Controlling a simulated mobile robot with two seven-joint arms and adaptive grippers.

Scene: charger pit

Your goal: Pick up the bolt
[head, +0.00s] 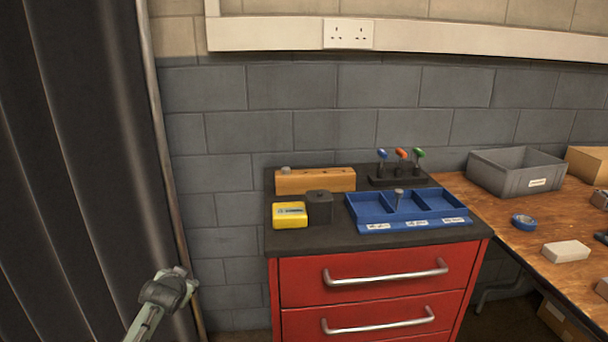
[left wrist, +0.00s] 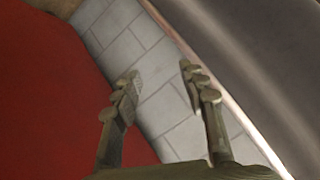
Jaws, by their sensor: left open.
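A grey bolt (head: 399,196) stands in the blue compartment tray (head: 415,226) on top of the red drawer cabinet, at the divider between the left and middle compartments; I cannot tell which it rests in. A second grey bolt-like head (head: 285,169) sits at the left end of a wooden block (head: 330,181). My left gripper (left wrist: 157,78) is open and empty in the left wrist view, with red cabinet and grey wall behind it. In the head view the left gripper (head: 172,281) is low at the left, apart from the cabinet. My right gripper is out of view.
The dark cabinet top (head: 350,239) also holds a yellow box (head: 290,215), a dark block (head: 320,207) and a rack of coloured-handle tools (head: 398,178). A wooden bench with a grey bin (head: 515,172) stands right. A dark curtain (head: 80,150) hangs left.

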